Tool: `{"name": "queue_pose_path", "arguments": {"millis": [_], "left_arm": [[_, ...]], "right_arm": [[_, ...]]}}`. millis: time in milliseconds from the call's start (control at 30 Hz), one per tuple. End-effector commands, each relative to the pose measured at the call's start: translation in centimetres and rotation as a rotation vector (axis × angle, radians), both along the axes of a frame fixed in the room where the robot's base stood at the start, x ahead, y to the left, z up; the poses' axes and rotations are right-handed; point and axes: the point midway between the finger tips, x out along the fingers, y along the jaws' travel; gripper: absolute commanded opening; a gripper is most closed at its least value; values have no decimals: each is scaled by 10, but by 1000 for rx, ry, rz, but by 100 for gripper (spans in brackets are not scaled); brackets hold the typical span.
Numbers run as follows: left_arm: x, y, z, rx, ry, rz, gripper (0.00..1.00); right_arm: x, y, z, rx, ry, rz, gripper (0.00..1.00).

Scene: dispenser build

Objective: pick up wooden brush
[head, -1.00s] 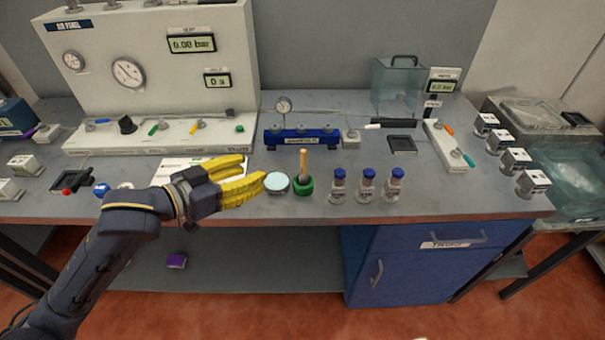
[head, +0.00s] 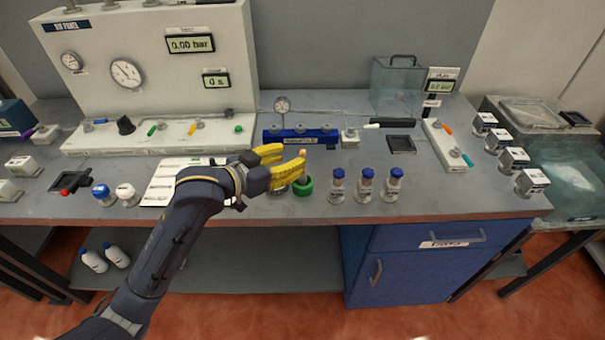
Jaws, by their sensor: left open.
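The wooden brush stands upright in a green ring-shaped holder (head: 303,188) near the front of the bench. Most of the wooden brush (head: 302,153) is hidden by my yellow left gripper, and only a small bit of its handle top seems to show. My left gripper (head: 293,157) is open, with its fingertips at the handle. I cannot tell whether they touch it. My right gripper is not in view.
Three blue-capped vials (head: 366,186) stand close on the right of the holder. A round dish (head: 277,191) is partly hidden under my gripper. A blue rack (head: 300,136) stands behind, and a white sheet (head: 165,180) lies left.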

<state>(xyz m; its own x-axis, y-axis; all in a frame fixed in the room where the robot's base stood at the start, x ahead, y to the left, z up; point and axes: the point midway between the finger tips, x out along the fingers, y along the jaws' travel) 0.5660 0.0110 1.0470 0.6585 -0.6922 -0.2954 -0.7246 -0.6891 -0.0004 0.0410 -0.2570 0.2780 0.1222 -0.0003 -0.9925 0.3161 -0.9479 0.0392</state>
Motion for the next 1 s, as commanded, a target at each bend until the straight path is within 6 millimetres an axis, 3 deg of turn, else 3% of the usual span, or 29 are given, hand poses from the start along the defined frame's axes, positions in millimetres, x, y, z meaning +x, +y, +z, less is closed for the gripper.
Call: {"name": "queue_pose_path", "arguments": {"millis": [600,967,1000], "left_arm": [[31,-36,-16,-1,1,1,42],[34,-38,-17,0,0,0,44],[34,-38,-17,0,0,0,39]], "right_arm": [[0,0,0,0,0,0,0],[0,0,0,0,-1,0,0],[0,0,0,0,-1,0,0]]}}
